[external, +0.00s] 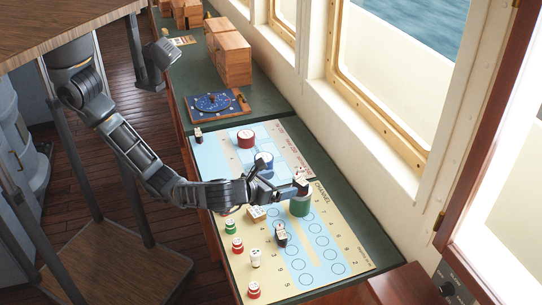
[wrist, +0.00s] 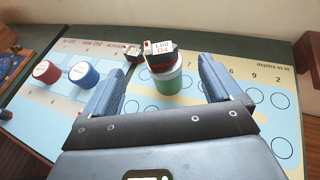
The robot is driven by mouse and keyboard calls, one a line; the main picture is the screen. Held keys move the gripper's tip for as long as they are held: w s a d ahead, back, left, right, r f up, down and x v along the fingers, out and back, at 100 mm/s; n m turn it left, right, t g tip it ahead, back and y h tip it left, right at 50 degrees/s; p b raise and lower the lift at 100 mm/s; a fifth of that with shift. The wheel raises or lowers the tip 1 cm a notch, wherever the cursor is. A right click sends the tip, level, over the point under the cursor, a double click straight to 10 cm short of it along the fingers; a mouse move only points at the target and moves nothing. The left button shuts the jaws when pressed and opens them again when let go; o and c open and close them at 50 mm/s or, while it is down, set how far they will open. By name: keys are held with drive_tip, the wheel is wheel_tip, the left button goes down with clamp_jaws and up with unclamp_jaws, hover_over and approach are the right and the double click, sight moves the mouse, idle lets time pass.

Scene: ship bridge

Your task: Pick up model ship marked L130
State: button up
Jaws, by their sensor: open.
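A small dark ship block (wrist: 160,55) with a white and red label sits on top of a green and white cylinder (wrist: 167,85). The label seems to read L60 D4; I cannot clearly make out L130 on any block. In the external view the block (external: 301,184) and green cylinder (external: 300,205) are at the board's right side. My gripper (external: 277,181) is open and empty beside the block; in the wrist view its fingers (wrist: 172,72) stand to either side of the block and cylinder, apart from them. Another small marked block (wrist: 132,53) lies just left of it.
Wooden boxes (external: 234,60) stand farther back. The window wall (external: 375,150) bounds the right.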

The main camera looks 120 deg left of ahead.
sight(303, 175)
drive_tip(key=shift+r, duration=0.1)
wheel_tip(303, 175, up, 4)
drive_tip(key=s+a+m+t+h+p, duration=0.1)
drive_tip(key=s+a+m+t+h, duration=0.15)
drive_tip(key=a, duration=0.65)
drive_tip(key=s+a+m+t+h+p, duration=0.1)
drive_tip(key=s+a+m+t, duration=0.2)
drive_tip(key=a, duration=0.5)
drive_tip(key=shift+g, duration=0.25)
wheel_tip(303, 175, down, 16)
drive_tip(key=shift+a+f, duration=0.1)
drive_tip(key=shift+a, duration=0.05)
drive_tip(key=shift+x, duration=3.85)
drive_tip(key=shift+s+f, duration=0.1)
drive_tip(key=c, duration=1)
